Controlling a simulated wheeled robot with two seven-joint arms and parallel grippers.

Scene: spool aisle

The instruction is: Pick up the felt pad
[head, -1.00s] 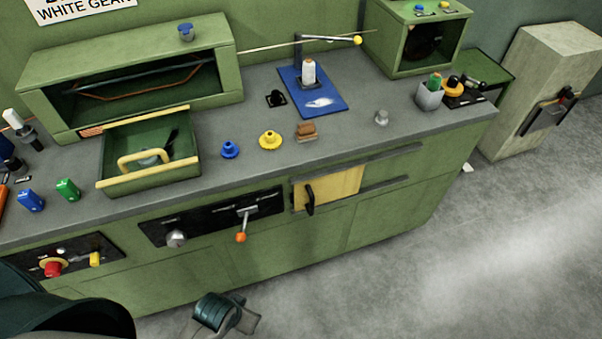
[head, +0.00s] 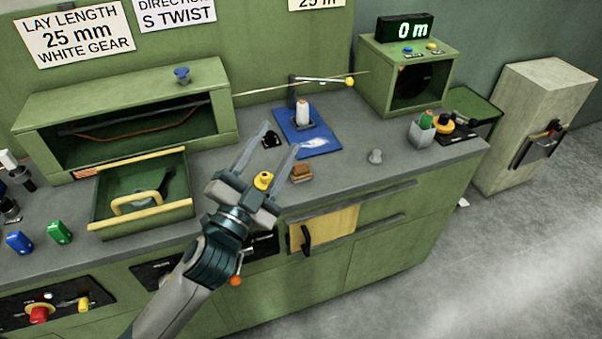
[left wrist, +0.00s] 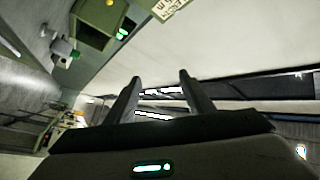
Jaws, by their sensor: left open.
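A small brown block (head: 301,173), which may be the felt pad, lies on the grey worktop near its front edge. My left gripper (head: 279,137) is raised over the worktop in the head view, just left of the block and apart from it. Its two fingers are spread with nothing held between them. The open fingers also show in the left wrist view (left wrist: 160,78), where the brown block cannot be made out. My right gripper is in neither view.
A yellow knob-like piece (head: 263,180) shows between my left fingers. A blue mat (head: 321,144) bears a white spool (head: 303,112). A thin rod (head: 310,83) spans behind it. An open drawer (head: 143,221) stands left.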

